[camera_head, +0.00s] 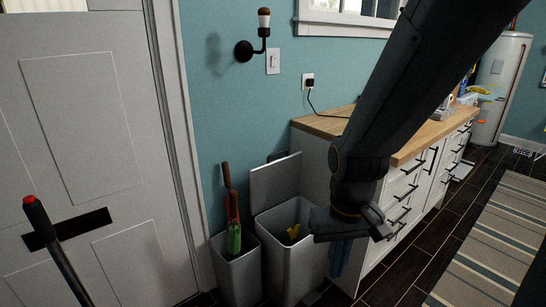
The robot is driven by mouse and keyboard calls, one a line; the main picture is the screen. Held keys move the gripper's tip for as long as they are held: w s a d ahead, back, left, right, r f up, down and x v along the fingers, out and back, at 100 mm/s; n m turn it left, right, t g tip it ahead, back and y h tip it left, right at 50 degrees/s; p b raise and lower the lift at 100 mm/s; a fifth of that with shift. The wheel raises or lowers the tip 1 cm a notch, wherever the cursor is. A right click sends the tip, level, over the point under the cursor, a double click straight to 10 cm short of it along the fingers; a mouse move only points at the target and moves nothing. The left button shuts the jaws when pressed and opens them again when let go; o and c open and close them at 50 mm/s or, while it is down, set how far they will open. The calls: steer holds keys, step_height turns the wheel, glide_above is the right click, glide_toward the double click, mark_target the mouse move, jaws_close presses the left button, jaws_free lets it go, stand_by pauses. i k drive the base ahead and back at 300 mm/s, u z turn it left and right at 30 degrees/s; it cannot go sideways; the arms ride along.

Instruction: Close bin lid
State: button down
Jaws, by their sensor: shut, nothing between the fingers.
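The grey bin (300,262) stands on the floor against the wall, left of the cabinet. Its lid (275,180) is raised and tilted back above the bin's rear edge. The bin's mouth is uncovered, and a small yellow thing (293,232) shows inside. My gripper (322,228) is at the end of my arm, by the right edge of the bin in the picture. It is shut and empty. It hides part of the bin's right rim; whether it touches the rim cannot be told. It is apart from the lid.
A second grey container (236,274) with umbrella-like things (233,222) stands left of the bin. A white cabinet (400,208) with a wooden top is at the right. A blue thing (341,258) hangs below my gripper. A striped rug (484,245) lies on dark floor farther right.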

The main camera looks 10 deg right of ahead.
mark_target(272, 183)
steer(key=u, duration=0.25)
steer(key=i, duration=1.4)
steer(key=z, duration=0.35)
